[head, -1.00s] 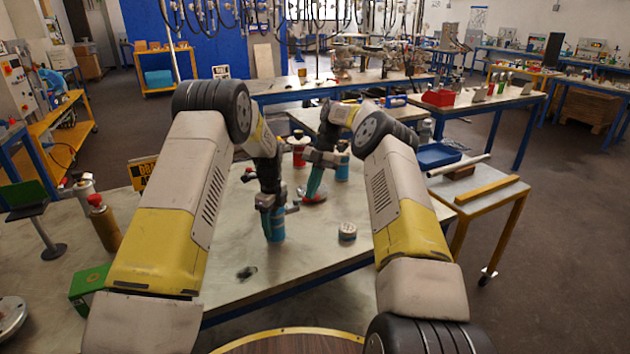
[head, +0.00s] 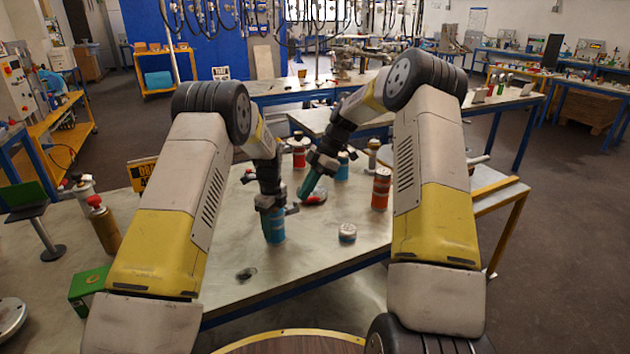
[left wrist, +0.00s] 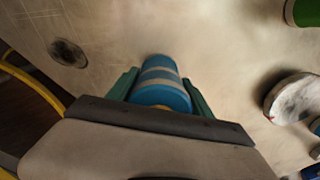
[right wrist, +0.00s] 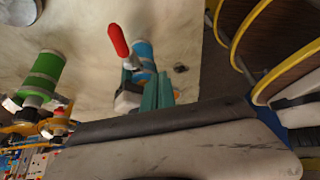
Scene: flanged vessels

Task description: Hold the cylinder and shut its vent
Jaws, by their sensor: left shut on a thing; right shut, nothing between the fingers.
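The blue cylinder (head: 275,227) with pale bands stands on the steel table in the head view. My left gripper (head: 271,207) is above it and shut on its upper part. In the left wrist view the cylinder (left wrist: 160,88) sits between the two green fingers. My right gripper (head: 306,188) is shut and empty, to the right of the left gripper. In the right wrist view its closed green fingers (right wrist: 158,90) are close to a blue cylinder (right wrist: 143,55). A red handle (right wrist: 118,40) sticks out beside that cylinder; I cannot tell what it joins. The vent's position is unclear.
A red-and-white disc (head: 316,198) lies by my right gripper. A small white round thing (head: 347,233) is nearer. An orange cylinder (head: 381,188), a red one (head: 299,152) and a blue one (head: 342,167) stand behind. The table's front middle is mostly clear.

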